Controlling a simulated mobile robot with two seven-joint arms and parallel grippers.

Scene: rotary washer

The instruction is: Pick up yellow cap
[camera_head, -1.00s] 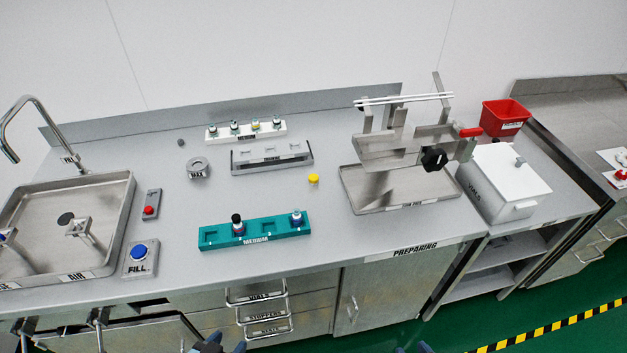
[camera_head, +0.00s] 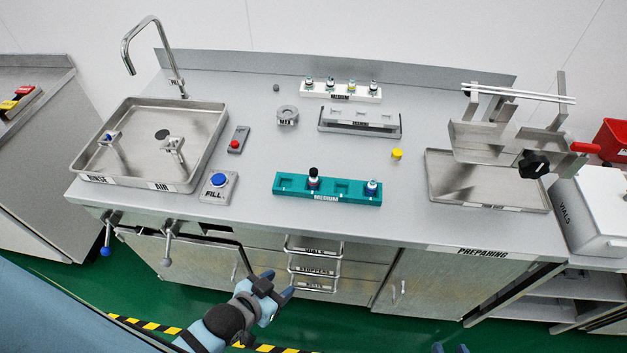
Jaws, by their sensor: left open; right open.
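The small yellow cap (camera_head: 397,154) stands on the grey counter, right of the teal rack (camera_head: 290,186) and left of the metal tray (camera_head: 490,197). Nothing touches it. My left gripper (camera_head: 279,284) is open and empty in front of the drawers, below the counter edge and well to the lower left of the cap. Only the blue fingertips of my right gripper (camera_head: 450,349) show at the bottom edge; they are apart, far below the cap.
A grey rack (camera_head: 359,123) and a white rack (camera_head: 341,92) stand behind, left of the cap. The teal rack holds two small vials. A metal stand with a black knob (camera_head: 533,164) rises over the tray. Bare counter surrounds the cap.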

